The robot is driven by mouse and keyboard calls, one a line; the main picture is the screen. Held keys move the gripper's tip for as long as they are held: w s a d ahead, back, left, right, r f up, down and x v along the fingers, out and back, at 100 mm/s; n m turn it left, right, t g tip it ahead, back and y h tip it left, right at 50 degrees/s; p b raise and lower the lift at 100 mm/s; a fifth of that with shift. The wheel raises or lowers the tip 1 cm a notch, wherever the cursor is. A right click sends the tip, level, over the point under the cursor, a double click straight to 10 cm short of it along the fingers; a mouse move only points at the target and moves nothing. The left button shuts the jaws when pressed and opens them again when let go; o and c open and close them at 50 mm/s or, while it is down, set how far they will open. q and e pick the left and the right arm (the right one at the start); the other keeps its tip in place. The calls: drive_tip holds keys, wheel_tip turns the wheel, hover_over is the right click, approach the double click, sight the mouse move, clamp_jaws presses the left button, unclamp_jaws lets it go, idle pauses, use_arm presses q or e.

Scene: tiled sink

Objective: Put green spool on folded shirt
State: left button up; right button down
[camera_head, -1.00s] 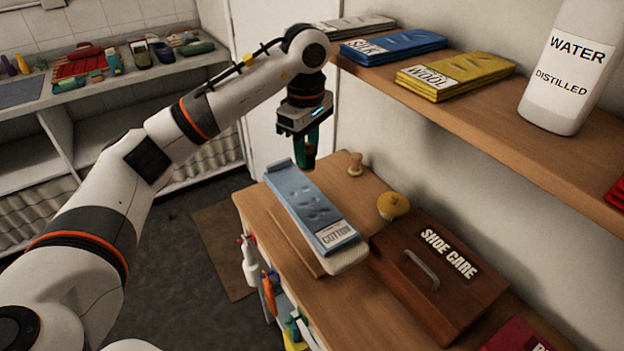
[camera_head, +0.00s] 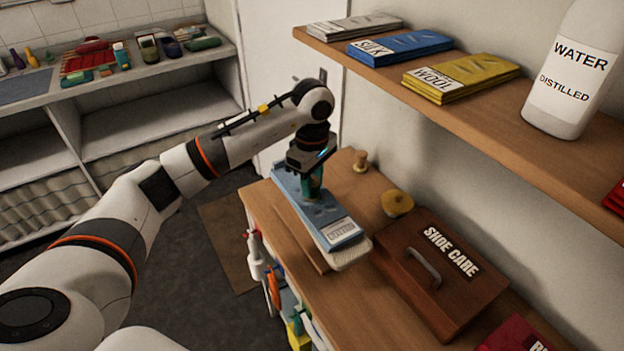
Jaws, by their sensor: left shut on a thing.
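A light-blue folded shirt (camera_head: 335,231) with a COTTON label lies on a narrow padded board on the wooden table. My left gripper (camera_head: 313,188) points down over the far half of the shirt, shut on the green spool (camera_head: 315,182). The fingers hide much of the spool. Its lower end is at or just above the shirt; I cannot tell whether it touches. My right gripper is not in view.
A SHOE CARE box (camera_head: 440,275), a yellow round item (camera_head: 397,203) and a small wooden knob-like piece (camera_head: 360,161) stand right of the shirt. A shelf (camera_head: 470,118) with folded cloths and a water bottle (camera_head: 572,75) overhangs the right side.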

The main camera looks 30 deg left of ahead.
use_arm(q)
drive_tip(key=o, duration=0.9)
drive_tip(key=shift+o, duration=0.2)
drive_tip(key=shift+r+p, duration=0.25)
drive_tip(key=shift+p, duration=0.15)
drive_tip(key=shift+r+b, duration=0.3)
drive_tip(key=shift+b, duration=0.05)
wheel_tip(320, 180, up, 11)
drive_tip(key=b, duration=0.1)
